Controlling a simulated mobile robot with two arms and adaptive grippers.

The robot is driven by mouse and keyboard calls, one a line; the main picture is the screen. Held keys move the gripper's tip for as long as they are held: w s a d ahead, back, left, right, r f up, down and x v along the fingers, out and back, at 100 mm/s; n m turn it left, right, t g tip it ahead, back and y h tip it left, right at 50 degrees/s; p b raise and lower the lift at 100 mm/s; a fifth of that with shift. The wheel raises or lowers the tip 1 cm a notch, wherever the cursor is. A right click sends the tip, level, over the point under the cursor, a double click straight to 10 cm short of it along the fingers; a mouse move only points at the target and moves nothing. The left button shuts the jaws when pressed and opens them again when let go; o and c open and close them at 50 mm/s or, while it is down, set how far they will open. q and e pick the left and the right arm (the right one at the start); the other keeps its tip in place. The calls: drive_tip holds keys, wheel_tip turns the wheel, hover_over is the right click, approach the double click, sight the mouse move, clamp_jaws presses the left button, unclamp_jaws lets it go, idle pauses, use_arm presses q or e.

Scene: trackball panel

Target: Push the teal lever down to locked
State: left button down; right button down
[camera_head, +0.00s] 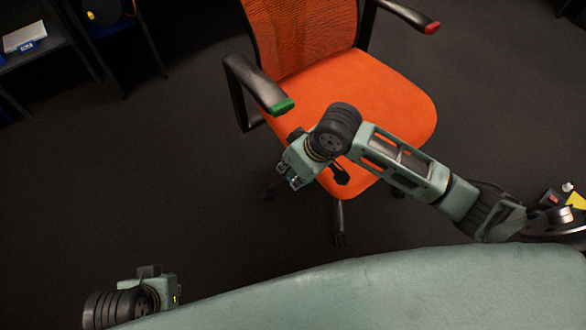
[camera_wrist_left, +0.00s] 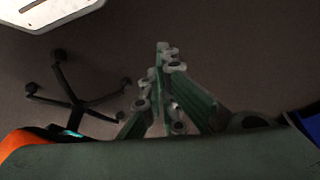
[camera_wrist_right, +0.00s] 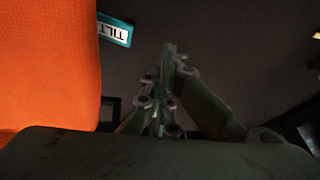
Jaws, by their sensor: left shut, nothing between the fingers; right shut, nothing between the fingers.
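A teal piece with a white label reading TILT, upside down in the picture, (camera_wrist_right: 115,30) sticks out from the edge of the orange seat (camera_wrist_right: 45,70) in the right wrist view. I take it for the teal lever; I cannot make it out in the head view. My right gripper (camera_wrist_right: 168,52) is shut and empty, apart from the lever, to its right in that view. In the head view my right gripper (camera_head: 292,178) is beside the chair's front left. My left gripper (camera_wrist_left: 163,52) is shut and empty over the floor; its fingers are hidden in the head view.
The orange chair (camera_head: 375,95) has a green-tipped armrest (camera_head: 284,105) and a red-tipped armrest (camera_head: 432,27). A dark shelf (camera_head: 75,60) stands at the upper left. A pale panel (camera_wrist_left: 45,12) shows in the left wrist view. The floor left of the chair is clear.

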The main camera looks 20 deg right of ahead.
use_arm(q)
drive_tip(key=shift+w+f, duration=0.1)
drive_tip(key=shift+f, duration=0.4)
use_arm(e)
drive_tip(key=w+d+r+m, duration=0.1)
drive_tip(key=w+d+r, duration=0.1)
drive_tip(key=w+d, duration=0.3)
drive_tip(key=shift+w+d+r+m+h, duration=0.3)
drive_tip(key=shift+d+r+h, duration=0.1)
drive_tip(key=shift+d, duration=0.15)
use_arm(q)
drive_tip(key=shift+r, duration=0.1)
use_arm(e)
drive_tip(key=shift+f, duration=0.15)
